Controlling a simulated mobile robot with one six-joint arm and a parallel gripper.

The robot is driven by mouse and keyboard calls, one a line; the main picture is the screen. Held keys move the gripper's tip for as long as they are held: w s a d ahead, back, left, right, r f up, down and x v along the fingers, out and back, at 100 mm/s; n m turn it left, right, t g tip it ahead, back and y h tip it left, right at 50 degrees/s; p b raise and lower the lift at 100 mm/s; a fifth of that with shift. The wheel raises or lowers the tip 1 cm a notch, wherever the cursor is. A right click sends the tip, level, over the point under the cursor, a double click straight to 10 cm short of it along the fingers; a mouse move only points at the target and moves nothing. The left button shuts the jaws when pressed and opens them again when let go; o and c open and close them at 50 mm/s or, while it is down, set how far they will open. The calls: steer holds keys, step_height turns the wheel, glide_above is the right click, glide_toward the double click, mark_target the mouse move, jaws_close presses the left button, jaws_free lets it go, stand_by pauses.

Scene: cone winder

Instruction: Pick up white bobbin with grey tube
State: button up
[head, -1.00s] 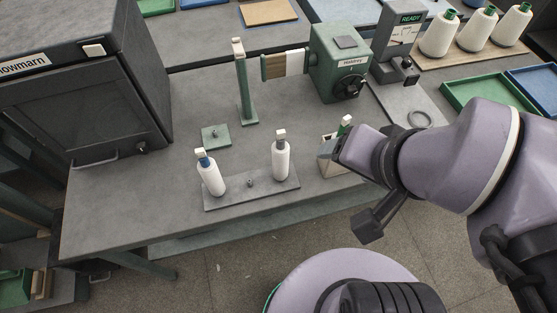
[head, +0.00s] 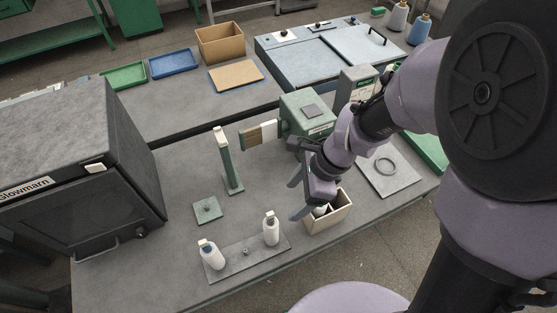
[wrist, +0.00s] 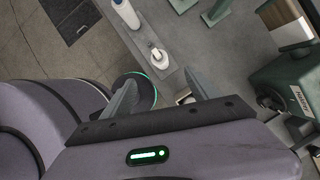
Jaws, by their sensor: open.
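The white bobbin with the grey tube (head: 271,230) stands upright at the right end of a grey plate (head: 244,262) on the table. It shows in the wrist view (wrist: 158,58) just beyond my fingertips. A second white bobbin (head: 211,257), with a blue tube, stands at the plate's left end; it is at the top edge of the wrist view (wrist: 126,14). My gripper (head: 297,195) is open and empty, above the table, right of the grey-tube bobbin and apart from it. Its two fingers also show in the wrist view (wrist: 160,88).
A cream box (head: 334,217) with something white inside stands below and right of my gripper. A green post (head: 228,165) and a small green plate (head: 207,210) stand behind the bobbins. The green winder (head: 305,115) is behind my arm. A dark cabinet (head: 75,160) fills the left.

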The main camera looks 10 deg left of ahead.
mark_target(271, 221)
steer(key=b+x, duration=0.5)
steer(key=x, duration=0.9)
steer(key=shift+a+f+b, duration=0.25)
steer(key=shift+a+b, duration=0.1)
steer(key=shift+s+d+r, duration=0.1)
